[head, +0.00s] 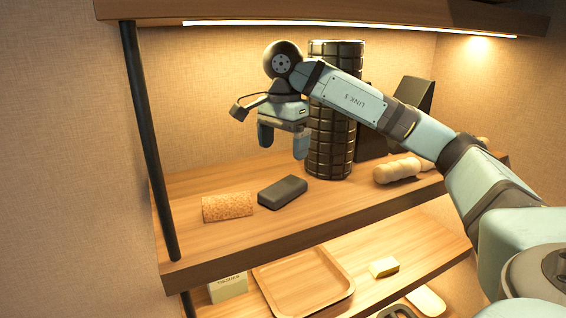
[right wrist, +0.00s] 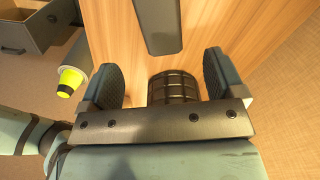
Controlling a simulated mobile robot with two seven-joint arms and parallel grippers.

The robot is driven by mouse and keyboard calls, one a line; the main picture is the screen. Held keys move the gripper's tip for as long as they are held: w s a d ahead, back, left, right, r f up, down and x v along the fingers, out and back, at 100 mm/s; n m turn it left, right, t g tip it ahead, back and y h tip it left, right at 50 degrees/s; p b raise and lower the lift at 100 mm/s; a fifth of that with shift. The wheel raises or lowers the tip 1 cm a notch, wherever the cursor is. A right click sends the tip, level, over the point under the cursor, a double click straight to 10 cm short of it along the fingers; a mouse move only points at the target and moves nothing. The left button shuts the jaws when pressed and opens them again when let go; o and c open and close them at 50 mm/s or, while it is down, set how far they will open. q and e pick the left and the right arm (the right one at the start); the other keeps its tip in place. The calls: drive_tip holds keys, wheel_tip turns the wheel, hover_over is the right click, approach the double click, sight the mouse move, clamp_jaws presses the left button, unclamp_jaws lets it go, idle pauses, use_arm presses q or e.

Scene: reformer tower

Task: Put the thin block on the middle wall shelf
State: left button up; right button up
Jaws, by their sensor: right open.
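A flat dark grey block (head: 283,191), which looks like the thin block, lies on the middle wall shelf (head: 190,258). It also seems to show at the top of the right wrist view (right wrist: 160,24), apart from the fingers. My right gripper (head: 284,142) is open and empty. It hangs above the shelf, over and behind the dark block, with its fingers pointing down. In the right wrist view its fingers (right wrist: 160,82) stand wide apart, with a gridded roller showing between them. My left gripper is out of view.
A cork-coloured piece (head: 228,206) lies left of the dark block. The tall gridded roller (head: 331,160) stands close right of my gripper. A beige knobbed roller (head: 397,170) lies farther right. A wooden tray (head: 303,285) is below; the upper shelf (head: 300,10) overhangs.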

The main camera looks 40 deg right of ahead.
drive_tip(key=shift+r, duration=0.9)
